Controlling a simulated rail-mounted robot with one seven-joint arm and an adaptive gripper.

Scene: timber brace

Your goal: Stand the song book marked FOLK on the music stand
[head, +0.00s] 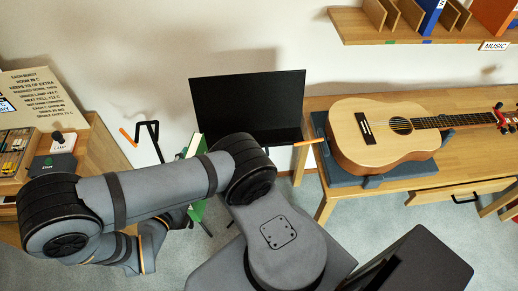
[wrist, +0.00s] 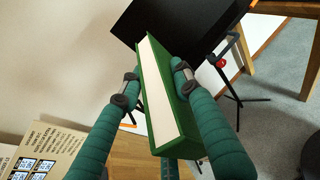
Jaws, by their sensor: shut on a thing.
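My gripper (wrist: 154,82) is shut on a green book (wrist: 184,112), with one finger on each side of it. White page edges face the wrist camera, and no title is readable from here. In the head view, parts of the green book (head: 197,146) show behind my arm, which hides most of it and the gripper. The black music stand (head: 245,100) stands just right of the book, its desk empty. It also shows at the top of the wrist view (wrist: 180,28), beyond the book's far end; I cannot tell whether they touch.
A guitar (head: 385,130) lies on a grey rest on the wooden table (head: 470,160) at right. A shelf labelled MUSIC (head: 420,38) holds books and dividers above it. At left, a bench carries a printed sign (head: 45,100) and small items. A black bent rod (head: 150,130) stands near the wall.

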